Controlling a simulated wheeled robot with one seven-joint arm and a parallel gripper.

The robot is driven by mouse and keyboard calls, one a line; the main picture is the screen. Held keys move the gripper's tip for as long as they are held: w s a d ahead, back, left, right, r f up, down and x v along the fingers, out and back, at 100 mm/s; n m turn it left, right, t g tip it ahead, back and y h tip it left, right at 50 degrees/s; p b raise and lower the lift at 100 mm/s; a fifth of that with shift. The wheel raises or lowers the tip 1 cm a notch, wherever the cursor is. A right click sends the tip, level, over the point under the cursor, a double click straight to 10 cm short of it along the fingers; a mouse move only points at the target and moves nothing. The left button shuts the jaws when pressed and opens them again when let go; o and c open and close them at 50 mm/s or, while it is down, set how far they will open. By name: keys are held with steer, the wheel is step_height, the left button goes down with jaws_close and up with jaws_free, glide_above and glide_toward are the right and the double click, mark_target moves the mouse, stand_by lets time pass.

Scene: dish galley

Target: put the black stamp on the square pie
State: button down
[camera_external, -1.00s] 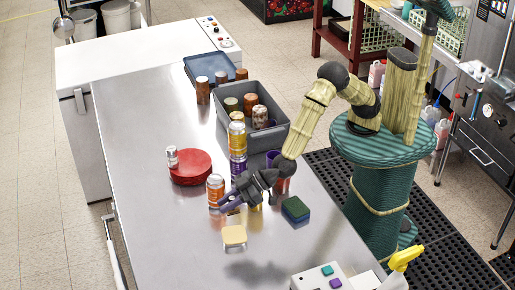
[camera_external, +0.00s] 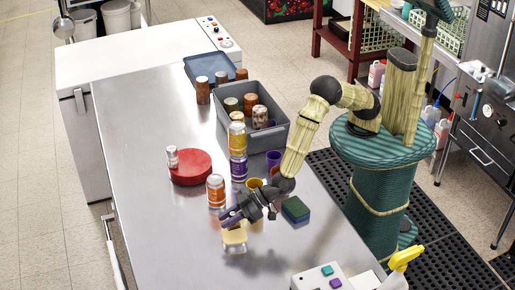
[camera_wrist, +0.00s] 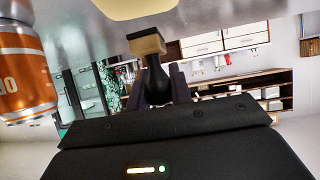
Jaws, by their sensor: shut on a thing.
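The square pie (camera_external: 235,241), a pale cream block with rounded corners, lies on the steel table. Its edge also shows at the top of the wrist view (camera_wrist: 136,7). My gripper (camera_external: 230,217) is low over the far side of the pie and hides part of it. In the wrist view my gripper (camera_wrist: 158,88) is shut on the black stamp (camera_wrist: 155,80). The stamp has a black handle and a tan block at its end, which points toward the pie. In the wrist view a small gap shows between block and pie. In the external view the stamp is mostly hidden.
An orange can (camera_external: 216,191) stands close behind my gripper; it is large in the wrist view (camera_wrist: 22,75). A green-blue sponge (camera_external: 296,209) lies to the right. Stacked cans (camera_external: 238,150), cups (camera_external: 254,184) and a red tin (camera_external: 190,168) stand farther back. The table left of the pie is clear.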

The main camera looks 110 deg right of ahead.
steer(key=shift+f, duration=1.6)
steer(key=shift+f, duration=0.15)
steer(key=c, duration=1.3)
jaws_free()
steer(key=shift+o, duration=0.2)
steer(key=shift+r, duration=0.2)
steer(key=b+v, duration=0.1)
steer(key=v, duration=1.1)
